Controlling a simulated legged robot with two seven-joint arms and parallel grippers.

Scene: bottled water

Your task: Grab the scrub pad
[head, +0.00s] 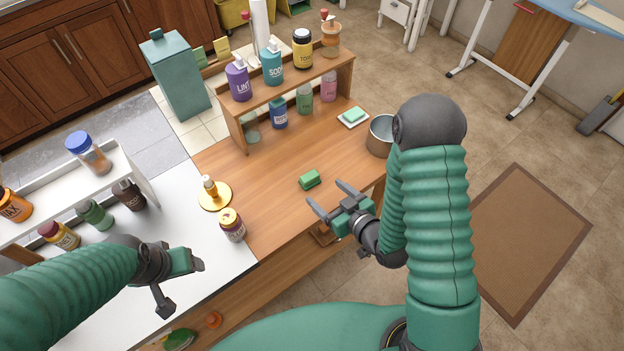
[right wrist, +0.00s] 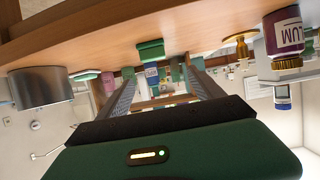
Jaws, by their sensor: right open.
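A green scrub pad (head: 310,180) lies flat on the wooden table near its front edge. In the right wrist view, which is upside down, the pad (right wrist: 150,50) shows ahead, between the fingers' lines. My right gripper (head: 327,194) is open and empty, just in front of the pad and to its right, its fingers pointing toward it without visible contact. My left gripper (head: 184,287) is open and empty over the white counter at lower left.
A metal pot (head: 381,136) stands right of the pad. A wooden shelf (head: 290,95) with several bottles is behind. The tabletop around the pad is clear.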

